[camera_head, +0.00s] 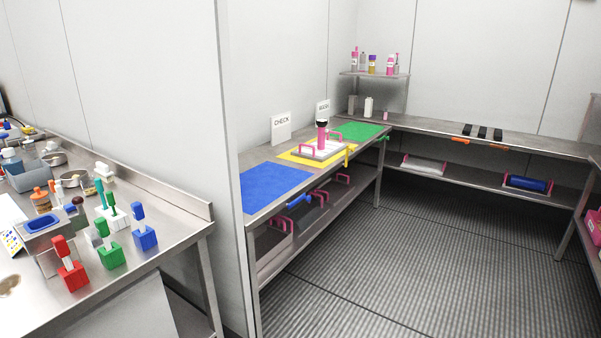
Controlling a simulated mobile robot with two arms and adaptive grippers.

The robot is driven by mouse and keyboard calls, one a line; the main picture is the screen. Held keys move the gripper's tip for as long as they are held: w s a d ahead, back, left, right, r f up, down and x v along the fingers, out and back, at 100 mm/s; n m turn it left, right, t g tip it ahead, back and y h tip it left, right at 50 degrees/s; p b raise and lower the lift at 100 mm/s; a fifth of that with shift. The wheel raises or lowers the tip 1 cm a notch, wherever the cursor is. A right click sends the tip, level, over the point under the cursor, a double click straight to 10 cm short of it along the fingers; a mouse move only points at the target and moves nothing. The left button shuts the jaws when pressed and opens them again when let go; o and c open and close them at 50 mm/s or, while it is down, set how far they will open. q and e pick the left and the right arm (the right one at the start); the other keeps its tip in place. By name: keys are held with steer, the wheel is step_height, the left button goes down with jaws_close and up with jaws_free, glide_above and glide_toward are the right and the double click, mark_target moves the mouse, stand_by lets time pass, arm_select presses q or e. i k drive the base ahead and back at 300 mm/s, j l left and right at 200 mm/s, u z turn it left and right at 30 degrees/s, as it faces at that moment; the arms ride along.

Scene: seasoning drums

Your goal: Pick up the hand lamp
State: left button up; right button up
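I cannot identify the hand lamp with certainty. A small upright pink thing with a black top (322,134) stands at the white tray with pink handles (331,154), on the yellow mat (288,154); it is too small to tell whether it is a lamp. Several dark bars (483,132) lie on the back counter, with orange pieces at the front edge. Neither of my grippers is in view.
The left steel table (165,215) holds red (72,276), green (111,256) and blue (144,238) blocks with tools. A wall end separates it from the bench with the blue mat (270,188) and green mat (358,131). The ribbed floor (410,265) is clear.

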mark_target(321, 123)
steer(key=i+l+z, duration=0.15)
steer(key=i+z, duration=0.15)
steer(key=i, duration=0.4)
steer(key=i+z, duration=0.3)
steer(key=i, duration=0.45)
steer(key=i+j+z, duration=0.35)
steer(key=i, duration=0.35)
steer(key=i+u, duration=0.3)
steer(key=i, duration=0.2)
steer(key=i+l+u, duration=0.3)
steer(key=i, duration=0.15)
steer(key=j, duration=0.1)
